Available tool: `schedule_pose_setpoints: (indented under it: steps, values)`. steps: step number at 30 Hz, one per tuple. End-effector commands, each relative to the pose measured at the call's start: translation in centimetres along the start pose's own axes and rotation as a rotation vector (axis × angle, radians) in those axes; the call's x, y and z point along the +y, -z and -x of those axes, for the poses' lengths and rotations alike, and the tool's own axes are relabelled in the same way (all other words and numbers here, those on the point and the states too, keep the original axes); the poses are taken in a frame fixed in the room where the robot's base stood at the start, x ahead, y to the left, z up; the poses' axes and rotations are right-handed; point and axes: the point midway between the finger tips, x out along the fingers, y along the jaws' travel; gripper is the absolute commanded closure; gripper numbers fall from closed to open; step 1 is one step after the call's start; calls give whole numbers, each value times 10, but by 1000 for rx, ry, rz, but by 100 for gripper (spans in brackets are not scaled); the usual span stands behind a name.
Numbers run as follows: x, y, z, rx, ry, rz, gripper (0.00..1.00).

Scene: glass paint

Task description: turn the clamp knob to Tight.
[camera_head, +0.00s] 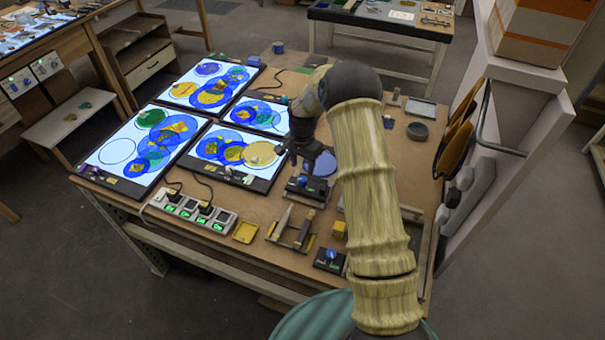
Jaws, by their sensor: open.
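A dark box with a blue knob (302,181) stands on the workbench just below my gripper in the head view. A second dark box with a blue knob (331,254) stands nearer the front edge of the bench. The labels are too small to read, so I cannot tell which is the clamp knob or where either points. My gripper (297,160) is open, dark, and above and slightly behind the first knob, apparently apart from it. My arm hides part of the bench to the right.
Several lit panels with coloured glass discs (122,152) cover the left of the bench. A power strip (190,211), a yellow tray (245,231), hand tools (295,227) and a yellow block (339,229) lie in front. A dark round dish (417,131) sits at the right.

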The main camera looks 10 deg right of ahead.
Motion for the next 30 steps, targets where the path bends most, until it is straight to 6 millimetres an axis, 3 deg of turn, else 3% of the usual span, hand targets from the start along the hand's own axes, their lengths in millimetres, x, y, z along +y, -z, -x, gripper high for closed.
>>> schedule_pose_setpoints:
  steps: [10,22,28,30]
  values:
    - [0,0,-52,-2,-2,0,52]
    - [0,0,-62,0,0,0,52]
    - [0,0,-61,0,0,0,91]
    - [0,0,-61,0,0,0,96]
